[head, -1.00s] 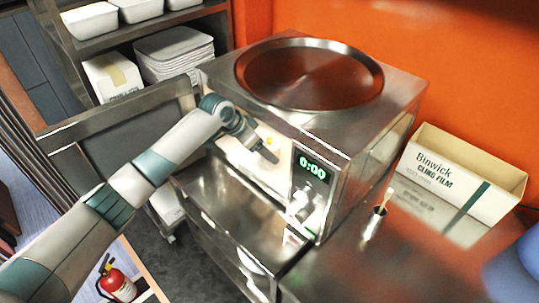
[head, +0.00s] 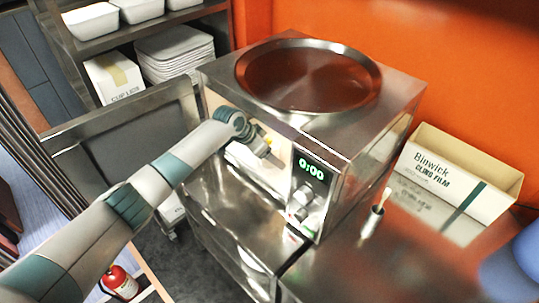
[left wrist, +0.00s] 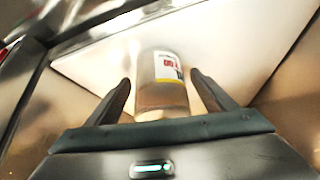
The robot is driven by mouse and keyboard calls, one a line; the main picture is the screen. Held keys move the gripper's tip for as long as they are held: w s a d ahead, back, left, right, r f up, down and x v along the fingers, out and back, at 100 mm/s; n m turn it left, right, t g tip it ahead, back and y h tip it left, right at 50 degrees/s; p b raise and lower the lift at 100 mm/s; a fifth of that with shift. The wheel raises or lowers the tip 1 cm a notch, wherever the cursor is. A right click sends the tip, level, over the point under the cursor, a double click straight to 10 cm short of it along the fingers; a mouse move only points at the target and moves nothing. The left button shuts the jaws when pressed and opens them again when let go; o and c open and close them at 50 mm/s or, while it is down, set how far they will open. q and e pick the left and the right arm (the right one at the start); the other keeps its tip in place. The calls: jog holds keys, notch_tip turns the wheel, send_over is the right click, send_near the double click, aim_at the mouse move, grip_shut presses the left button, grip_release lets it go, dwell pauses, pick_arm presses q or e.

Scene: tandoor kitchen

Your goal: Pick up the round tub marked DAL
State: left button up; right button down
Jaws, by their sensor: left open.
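A round, see-through tub (left wrist: 166,92) with brownish contents shows in the left wrist view. It has a white and yellow label with a red mark; I cannot read the lettering. It sits on a pale surface inside the open steel microwave (head: 375,135). My left gripper (left wrist: 160,78) is open, with one finger on each side of the tub and gaps still showing. In the head view the left hand (head: 262,146) reaches into the microwave's opening, its fingertips hidden. The tub cannot be made out there. My right gripper is not in view.
The microwave's open door (head: 125,140) stands left of my arm. A round steel tray (head: 308,75) lies on top. Right of it are a metal cup (head: 372,222) with a handle sticking out and a cling film box (head: 455,175). A shelf with white containers (head: 95,22) is behind.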

pick_arm(q)
jog(key=shift+c, duration=0.7)
jog(key=c, duration=1.3)
jog(key=shift+r+b, duration=0.1)
jog(key=shift+b, duration=0.55)
jog(key=shift+a+r, duration=0.1)
jog(key=shift+a, duration=0.05)
jog(key=shift+s+a+r+b, duration=0.1)
jog(key=shift+s+a+b, duration=0.9)
jog(key=shift+s+a, duration=1.05)
jog(key=shift+s+a+b, duration=1)
jog(key=shift+s+a, duration=0.3)
jog(key=shift+a, duration=1.55)
jog(key=shift+s+a+r+b, duration=0.1)
jog(key=shift+s+a+b, duration=0.9)
jog(key=shift+s+a, duration=1.05)
jog(key=shift+w+a, duration=0.4)
jog(key=shift+w, duration=0.05)
